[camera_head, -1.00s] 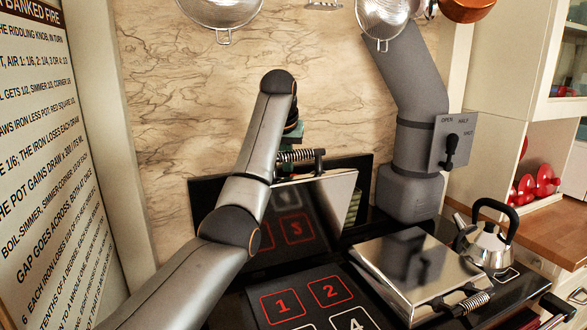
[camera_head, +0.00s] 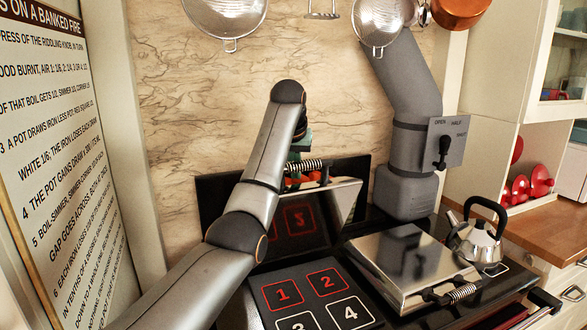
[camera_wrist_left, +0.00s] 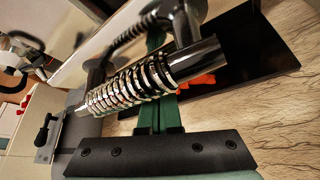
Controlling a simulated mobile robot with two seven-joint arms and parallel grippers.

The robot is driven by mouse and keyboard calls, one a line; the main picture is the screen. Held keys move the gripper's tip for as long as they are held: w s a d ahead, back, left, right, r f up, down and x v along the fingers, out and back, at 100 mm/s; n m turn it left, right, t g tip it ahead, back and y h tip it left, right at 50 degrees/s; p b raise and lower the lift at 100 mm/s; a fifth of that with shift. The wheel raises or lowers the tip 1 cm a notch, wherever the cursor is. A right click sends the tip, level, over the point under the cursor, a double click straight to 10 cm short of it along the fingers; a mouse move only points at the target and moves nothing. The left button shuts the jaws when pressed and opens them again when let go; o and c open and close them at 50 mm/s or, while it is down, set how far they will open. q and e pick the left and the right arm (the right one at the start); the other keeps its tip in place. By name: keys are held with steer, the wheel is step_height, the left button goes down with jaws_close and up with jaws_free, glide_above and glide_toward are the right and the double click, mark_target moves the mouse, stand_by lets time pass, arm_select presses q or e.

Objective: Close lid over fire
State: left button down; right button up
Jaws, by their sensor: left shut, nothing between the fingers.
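The left hotplate lid (camera_head: 335,208) is raised on its hinge and leans forward, its shiny underside facing the plate. The square hotplate (camera_head: 312,300) below it is bare, with numbered red and white squares. The lid's coil handle (camera_head: 309,165) also shows large in the left wrist view (camera_wrist_left: 130,88). My left gripper (camera_head: 300,156) is behind the raised lid at its handle, with green fingers (camera_wrist_left: 165,118) shut and empty. The handle partly hides the fingers, and I cannot tell whether they touch it. My right gripper is not in view.
The right lid (camera_head: 405,262) lies shut beside the plate. A kettle (camera_head: 474,240) stands at the right. A grey flue (camera_head: 405,150) with a lever plate (camera_head: 446,144) rises behind. Strainers (camera_head: 380,22) and a copper pan (camera_head: 458,12) hang above.

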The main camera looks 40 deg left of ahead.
mark_target(305, 186)
arm_select(q)
steer(key=d+b, duration=0.1)
steer(key=s+d+f+b, duration=0.1)
steer(key=b, duration=0.1)
steer(key=shift+s+d+f, duration=0.15)
steer(key=shift+d+f, duration=0.05)
steer(key=shift+d, duration=0.05)
steer(key=shift+d+r+p, duration=0.5)
steer(key=shift+r+p, duration=0.1)
steer(key=shift+p, duration=0.45)
steer(key=shift+s+d+f+p, duration=0.35)
steer(key=shift+s+d+p, duration=0.15)
steer(key=shift+p, duration=0.2)
steer(key=shift+d+f, duration=0.1)
steer(key=shift+f, duration=0.05)
steer(key=shift+s+f, duration=0.1)
